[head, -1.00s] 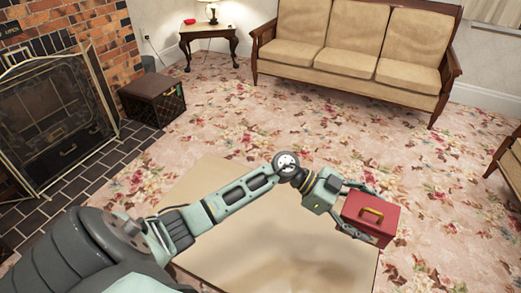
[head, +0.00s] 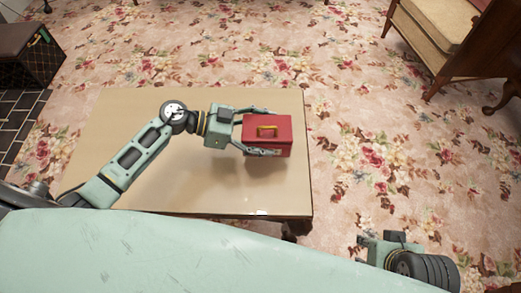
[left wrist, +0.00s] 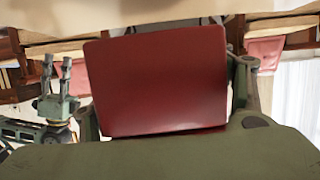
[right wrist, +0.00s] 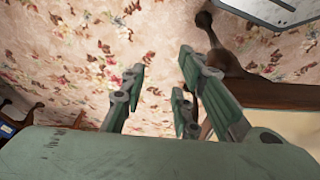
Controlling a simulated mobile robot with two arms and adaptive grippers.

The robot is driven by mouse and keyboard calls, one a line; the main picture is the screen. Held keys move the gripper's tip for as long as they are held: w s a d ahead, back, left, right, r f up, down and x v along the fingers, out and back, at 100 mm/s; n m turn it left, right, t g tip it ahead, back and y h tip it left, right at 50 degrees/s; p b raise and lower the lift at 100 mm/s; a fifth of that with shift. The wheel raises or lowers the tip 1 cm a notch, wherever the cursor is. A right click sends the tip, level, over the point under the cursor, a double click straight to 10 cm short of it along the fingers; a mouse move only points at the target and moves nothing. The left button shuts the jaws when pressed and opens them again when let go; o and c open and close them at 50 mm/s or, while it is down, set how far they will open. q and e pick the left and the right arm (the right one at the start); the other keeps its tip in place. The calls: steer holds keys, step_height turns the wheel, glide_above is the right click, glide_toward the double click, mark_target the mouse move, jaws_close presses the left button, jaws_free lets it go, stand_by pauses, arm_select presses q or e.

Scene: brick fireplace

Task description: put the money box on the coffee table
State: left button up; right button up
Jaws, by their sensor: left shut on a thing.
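In the left wrist view the red box face (left wrist: 157,80) fills the middle between the fingers. My right gripper (head: 385,248) is low at the right in the head view, beside the table; its fingers (right wrist: 160,80) are apart and empty in the right wrist view.
The left and middle of the tabletop are bare. Flowered carpet (head: 350,100) surrounds the table. A wooden-framed armchair (head: 440,40) stands at the upper right, and a dark box (head: 30,55) stands at the upper left by the hearth tiles.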

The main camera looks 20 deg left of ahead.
arm_select(q)
steer(key=shift+s+f, duration=0.3)
steer(key=shift+s, duration=0.2)
steer(key=shift+s+f, duration=0.25)
steer(key=shift+s, duration=0.25)
steer(key=shift+f+b, duration=0.3)
step_height(320, 180, down, 2)
steer(key=shift+f+b, duration=0.2)
steer(key=shift+b, duration=0.4)
steer(key=shift+f, duration=0.55)
arm_select(e)
steer(key=w, duration=0.1)
steer(key=w+t, duration=0.1)
steer(key=w+a+f, duration=0.1)
steer(key=shift+w+f+t, duration=0.1)
steer(key=shift+w+t, duration=0.15)
steer(key=shift+t, duration=0.05)
